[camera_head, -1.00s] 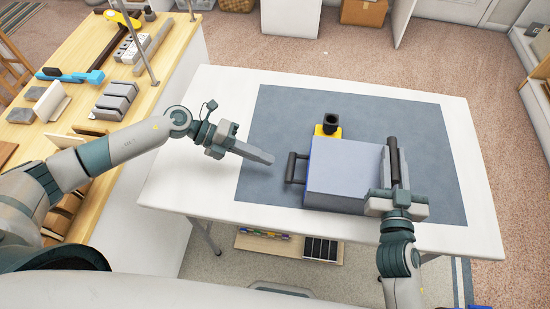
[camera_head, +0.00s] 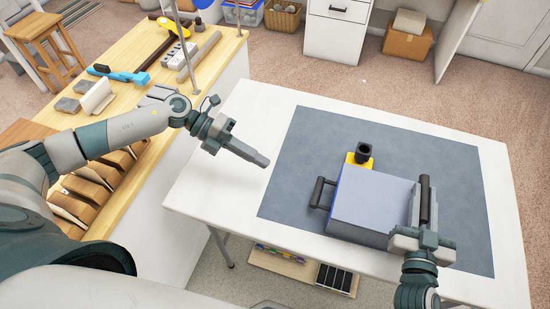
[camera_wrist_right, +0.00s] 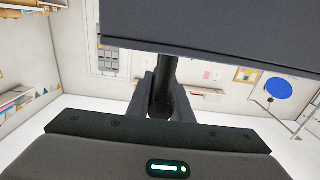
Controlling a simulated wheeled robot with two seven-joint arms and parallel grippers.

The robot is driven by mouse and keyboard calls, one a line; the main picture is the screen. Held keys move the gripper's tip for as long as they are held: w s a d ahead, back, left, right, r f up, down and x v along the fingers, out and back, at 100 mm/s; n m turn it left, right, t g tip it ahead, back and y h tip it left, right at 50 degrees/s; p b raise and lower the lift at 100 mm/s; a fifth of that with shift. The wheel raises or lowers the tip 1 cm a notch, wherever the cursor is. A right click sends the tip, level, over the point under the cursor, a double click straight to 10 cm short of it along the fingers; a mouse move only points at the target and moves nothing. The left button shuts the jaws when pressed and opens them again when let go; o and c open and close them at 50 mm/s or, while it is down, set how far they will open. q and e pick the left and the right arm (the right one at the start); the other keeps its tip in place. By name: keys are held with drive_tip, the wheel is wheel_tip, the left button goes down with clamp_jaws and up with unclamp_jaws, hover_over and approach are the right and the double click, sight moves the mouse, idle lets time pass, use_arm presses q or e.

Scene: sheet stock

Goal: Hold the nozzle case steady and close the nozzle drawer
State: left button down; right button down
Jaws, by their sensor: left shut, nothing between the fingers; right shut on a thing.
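The nozzle case (camera_head: 372,205) is a grey box with a blue left edge, lying on the dark mat. A black handle (camera_head: 318,192) stands out from its left side. I cannot tell how far the drawer is open. My left gripper (camera_head: 262,160) is shut and empty, up and to the left of that handle, apart from it. My right gripper (camera_head: 421,222) is at the case's right side, shut on a black bar handle (camera_head: 425,195). In the right wrist view its fingers (camera_wrist_right: 165,100) close around a dark bar below the case's dark face (camera_wrist_right: 220,25).
A yellow block with a black cup (camera_head: 362,153) stands right behind the case. The mat (camera_head: 310,140) lies on a white table (camera_head: 215,180). A wooden bench (camera_head: 115,118) with tools is at the left. The right part of the mat is clear.

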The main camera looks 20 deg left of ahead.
drive_tip(key=shift+s+f, duration=0.1)
drive_tip(key=shift+f, duration=0.25)
drive_tip(key=c, duration=1.7)
unclamp_jaws()
drive_tip(key=shift+o, duration=0.9)
drive_tip(key=shift+r, duration=0.15)
drive_tip(key=s, duration=1.1)
drive_tip(key=shift+s, duration=0.35)
